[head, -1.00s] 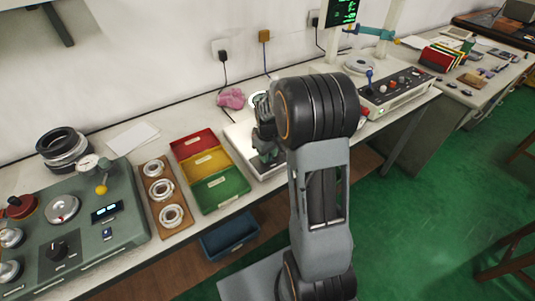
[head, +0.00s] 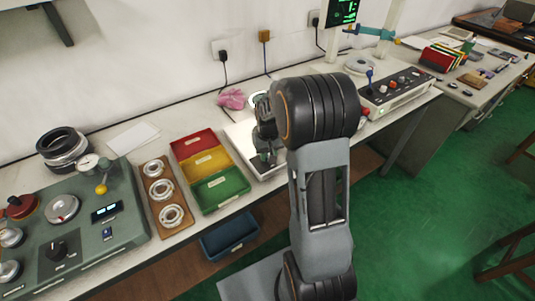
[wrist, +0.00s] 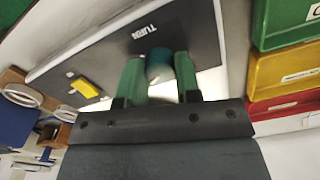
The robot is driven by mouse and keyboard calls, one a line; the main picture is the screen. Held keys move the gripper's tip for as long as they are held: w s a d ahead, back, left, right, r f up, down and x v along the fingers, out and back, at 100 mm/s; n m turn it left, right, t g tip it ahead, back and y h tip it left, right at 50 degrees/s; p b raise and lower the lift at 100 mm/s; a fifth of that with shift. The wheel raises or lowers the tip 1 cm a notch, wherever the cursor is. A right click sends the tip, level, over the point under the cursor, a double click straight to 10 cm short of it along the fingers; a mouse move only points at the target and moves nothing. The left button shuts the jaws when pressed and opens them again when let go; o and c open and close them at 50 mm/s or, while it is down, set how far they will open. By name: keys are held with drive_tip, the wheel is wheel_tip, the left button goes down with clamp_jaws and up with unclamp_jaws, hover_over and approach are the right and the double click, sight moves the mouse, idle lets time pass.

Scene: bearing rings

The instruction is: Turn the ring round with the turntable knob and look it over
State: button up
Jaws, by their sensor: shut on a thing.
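My gripper (wrist: 159,82) has its green fingers shut on a teal round knob (wrist: 159,62), beside the word TURN on a dark plate (wrist: 190,35). In the head view my gripper (head: 267,152) is over the white unit (head: 240,137) right of the bins, and my arm covers much of it. A pale round thing (head: 261,99) shows partly behind my arm; I cannot tell whether it is the ring on the turntable.
Red (head: 193,143), yellow (head: 206,162) and green (head: 220,187) bins stand left of the unit. A wooden board (head: 152,201) holds several rings. A pink cloth (head: 231,98) lies behind. A control box (head: 400,92) stands to the right.

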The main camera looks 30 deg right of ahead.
drive_tip(key=o, duration=0.9)
drive_tip(key=shift+o, duration=0.2)
drive_tip(key=shift+r, duration=0.1)
wheel_tip(320, 180, up, 8)
drive_tip(key=p, duration=0.6)
